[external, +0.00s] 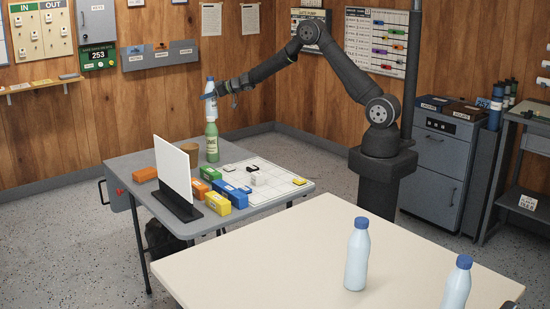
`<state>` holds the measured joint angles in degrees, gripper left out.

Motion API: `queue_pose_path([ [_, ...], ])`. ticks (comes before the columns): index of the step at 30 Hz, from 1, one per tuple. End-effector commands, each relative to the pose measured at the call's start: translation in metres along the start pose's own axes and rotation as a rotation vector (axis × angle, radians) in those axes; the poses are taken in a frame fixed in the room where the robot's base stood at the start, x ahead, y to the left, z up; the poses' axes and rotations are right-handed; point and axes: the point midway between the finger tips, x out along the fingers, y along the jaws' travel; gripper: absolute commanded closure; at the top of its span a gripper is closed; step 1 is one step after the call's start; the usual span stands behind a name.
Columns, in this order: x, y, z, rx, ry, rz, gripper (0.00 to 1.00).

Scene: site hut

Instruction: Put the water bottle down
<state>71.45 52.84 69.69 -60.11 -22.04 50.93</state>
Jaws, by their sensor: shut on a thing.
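My gripper (216,94) is shut on a water bottle (210,104), pale blue with a blue cap, held upright in the air over the grey table (128,166). In the picture the bottle's lower end meets the top of a green bottle (212,146) standing on that table. I cannot tell whether the two touch or one is behind the other. Two similar water bottles, one whole (357,256) and one cut off by the frame edge (457,284), stand on the beige table in front.
The grey table holds a white upright panel (173,172), several coloured boxes (168,187), a brown bowl (183,150) and a white gridded sheet (262,193) with small items. The beige table (262,258) is clear on its left and middle. A grey cabinet (440,165) stands right of my base.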

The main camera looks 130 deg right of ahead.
Motion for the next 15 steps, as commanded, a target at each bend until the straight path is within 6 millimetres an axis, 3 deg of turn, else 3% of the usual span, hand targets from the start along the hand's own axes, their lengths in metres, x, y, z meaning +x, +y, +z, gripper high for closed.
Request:
queue_pose_path([
  [8,0.016,-0.01,0.023,0.001,0.0,-0.002,0.87],
  [15,0.056,-0.051,0.041,0.0,-0.001,-0.004,0.87],
])
